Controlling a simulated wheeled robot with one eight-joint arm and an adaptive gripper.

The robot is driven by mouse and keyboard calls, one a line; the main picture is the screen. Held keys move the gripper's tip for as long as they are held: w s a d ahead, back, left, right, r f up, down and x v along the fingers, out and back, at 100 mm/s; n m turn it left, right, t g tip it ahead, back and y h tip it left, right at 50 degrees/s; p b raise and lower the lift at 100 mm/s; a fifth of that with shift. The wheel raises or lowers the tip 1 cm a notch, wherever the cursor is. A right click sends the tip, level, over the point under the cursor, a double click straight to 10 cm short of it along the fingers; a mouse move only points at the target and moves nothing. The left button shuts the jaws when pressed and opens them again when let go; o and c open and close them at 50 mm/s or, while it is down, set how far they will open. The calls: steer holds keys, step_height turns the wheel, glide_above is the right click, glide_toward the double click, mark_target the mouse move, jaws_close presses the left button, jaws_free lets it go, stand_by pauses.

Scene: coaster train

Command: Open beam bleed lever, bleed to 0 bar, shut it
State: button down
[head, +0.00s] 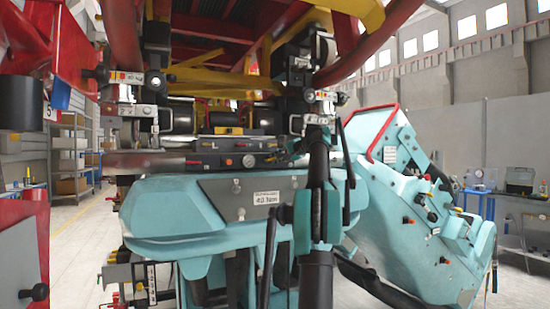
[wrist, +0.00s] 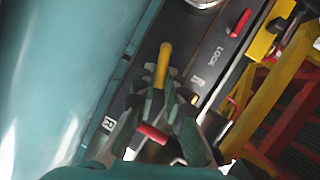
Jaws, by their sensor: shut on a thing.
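My gripper (wrist: 161,92) is shut on a yellow-handled lever (wrist: 164,62) in the wrist view, and the handle's end sticks out beyond the fingertips. I cannot read a label that names it as the beam bleed lever. A red handle (wrist: 152,133) shows between the fingers, nearer the palm. In the head view, the dark control panel (head: 205,160) carries small coloured levers and a round white gauge (head: 248,161). Its needle is too small to read. My arm stands in front of the panel's right end and hides part of it.
A second red handle (wrist: 241,22) lies beside the word LOCK. A yellow block (wrist: 268,38) is at the upper right. The teal seat housing (head: 160,215) juts out below the panel. A tilted teal seat unit (head: 400,200) with a red bar stands right of my arm.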

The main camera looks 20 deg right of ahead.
steer(key=shift+d+f+m+t+y, duration=0.2)
steer(key=shift+f+m+t+y, duration=0.35)
steer(key=shift+m, duration=0.75)
steer(key=shift+f+y, duration=0.1)
steer(key=shift+y, duration=0.15)
steer(key=c, duration=1.6)
jaws_free()
